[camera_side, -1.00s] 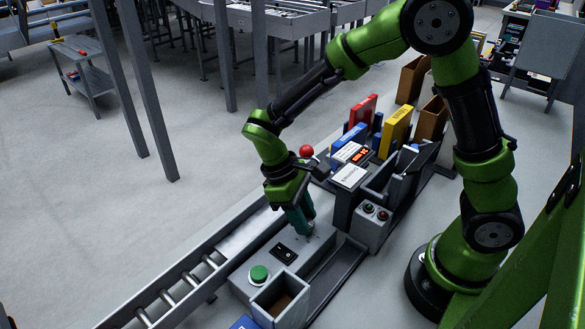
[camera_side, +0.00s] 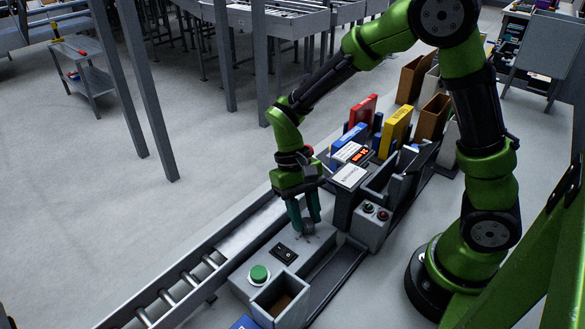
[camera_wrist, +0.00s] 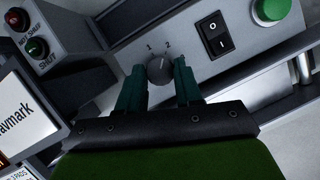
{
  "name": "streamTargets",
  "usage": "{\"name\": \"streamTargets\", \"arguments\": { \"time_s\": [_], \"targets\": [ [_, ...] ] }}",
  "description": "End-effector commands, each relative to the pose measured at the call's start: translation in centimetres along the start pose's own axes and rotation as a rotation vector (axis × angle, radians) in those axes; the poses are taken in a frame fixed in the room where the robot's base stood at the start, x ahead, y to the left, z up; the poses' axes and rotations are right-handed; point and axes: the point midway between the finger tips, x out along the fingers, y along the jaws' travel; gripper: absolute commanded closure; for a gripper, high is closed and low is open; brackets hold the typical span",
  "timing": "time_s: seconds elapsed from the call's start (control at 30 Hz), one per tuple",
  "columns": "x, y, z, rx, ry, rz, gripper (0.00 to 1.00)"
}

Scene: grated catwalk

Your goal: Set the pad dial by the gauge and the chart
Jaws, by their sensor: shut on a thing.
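The pad dial (camera_wrist: 158,72) is a round dark grey knob on the grey panel, with the figures 1 and 2 printed above it. My gripper (camera_wrist: 160,66) has its two teal fingers on either side of the knob and is shut on it. The knob's pointer is too small to read surely, and a finger may hide further figures. In the side view my gripper (camera_side: 304,228) points down at the panel and hides the dial. A small display with red digits (camera_side: 361,155) stands behind, beside a white printed card (camera_side: 349,176); neither is readable here.
A black rocker switch (camera_wrist: 214,35) and a green button (camera_wrist: 271,10) sit right of the dial in the wrist view. A box with red and green lamps (camera_side: 371,218) stands close by. Yellow (camera_side: 396,131) and red (camera_side: 362,111) binders stand behind. A roller conveyor (camera_side: 182,288) runs alongside.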

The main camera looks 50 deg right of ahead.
Motion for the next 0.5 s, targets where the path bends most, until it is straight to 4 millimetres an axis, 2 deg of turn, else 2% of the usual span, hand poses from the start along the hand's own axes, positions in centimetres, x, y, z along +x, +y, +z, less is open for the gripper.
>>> {"name": "streamTargets", "arguments": {
  "time_s": [0.5],
  "targets": [
    [-0.13,0.07,-0.03,0.049,0.002,-0.021,0.96]
  ]
}}
